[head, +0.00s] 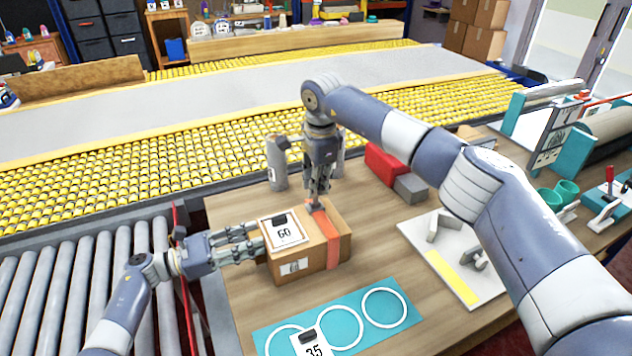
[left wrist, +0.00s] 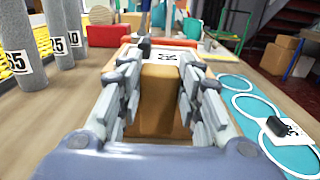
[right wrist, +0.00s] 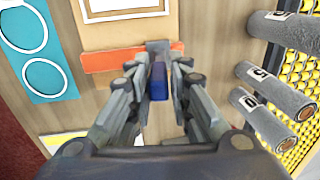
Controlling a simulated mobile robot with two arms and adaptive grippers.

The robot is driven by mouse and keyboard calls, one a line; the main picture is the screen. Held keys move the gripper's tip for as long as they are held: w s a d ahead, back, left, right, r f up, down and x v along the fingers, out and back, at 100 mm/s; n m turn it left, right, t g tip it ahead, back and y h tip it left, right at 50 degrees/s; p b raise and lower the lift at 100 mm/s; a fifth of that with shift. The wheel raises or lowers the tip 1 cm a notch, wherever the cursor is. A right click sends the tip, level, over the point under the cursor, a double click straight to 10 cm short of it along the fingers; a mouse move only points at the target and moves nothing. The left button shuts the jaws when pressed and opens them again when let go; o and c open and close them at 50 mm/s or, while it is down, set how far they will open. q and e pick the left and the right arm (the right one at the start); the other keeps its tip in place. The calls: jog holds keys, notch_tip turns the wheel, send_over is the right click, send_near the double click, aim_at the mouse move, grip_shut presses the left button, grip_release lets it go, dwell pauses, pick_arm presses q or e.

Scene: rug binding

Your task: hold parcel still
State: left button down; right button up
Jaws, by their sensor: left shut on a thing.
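The brown cardboard parcel (head: 292,268) sits on the wooden table with a white card reading 60 (head: 283,232) and an orange strip (head: 331,250) across it. My left gripper (head: 255,241) is at its left side, shut on it. In the left wrist view the parcel (left wrist: 160,95) shows between the fingers. My right gripper (head: 318,198) points down over the orange strip. In the right wrist view a blue-handled tool (right wrist: 158,82) is between its fingertips, its flat end at the orange strip (right wrist: 105,57). The fingers partly hide the tool.
A teal mat (head: 262,336) with white rings and a card reading 35 (head: 312,345) lies in front. Grey rolls (head: 276,165) stand behind. A red block (head: 384,163) and a white board (head: 440,262) are on the right. A roller conveyor (head: 85,290) borders the left.

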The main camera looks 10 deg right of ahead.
grip_shut()
jog(key=shift+s+d+t, duration=0.1)
jog(key=shift+d+t, duration=0.05)
jog(key=shift+t, duration=0.25)
jog(key=shift+s+d+f+t+y, duration=0.1)
jog(key=shift+s+f+t+y, duration=0.1)
jog(key=shift+s+t, duration=0.35)
jog(key=shift+s+d+f+t+y, duration=0.1)
jog(key=shift+s+f+t, duration=0.2)
jog(key=shift+t, duration=0.35)
jog(key=shift+s+d+f+t, duration=0.1)
jog(key=shift+s+f+t, duration=0.15)
jog(key=shift+s+t, duration=0.3)
jog(key=shift+s+d+f+t, duration=0.1)
jog(key=shift+s+f+t, duration=0.2)
jog(key=shift+t, duration=0.35)
jog(key=shift+s+f+t+y, duration=0.2)
jog(key=shift+s+f+t, duration=0.15)
jog(key=shift+t, duration=0.3)
jog(key=shift+s+f+t+y, duration=0.25)
jog(key=shift+s+t, duration=0.2)
jog(key=shift+t, duration=0.2)
jog(key=shift+f, duration=0.1)
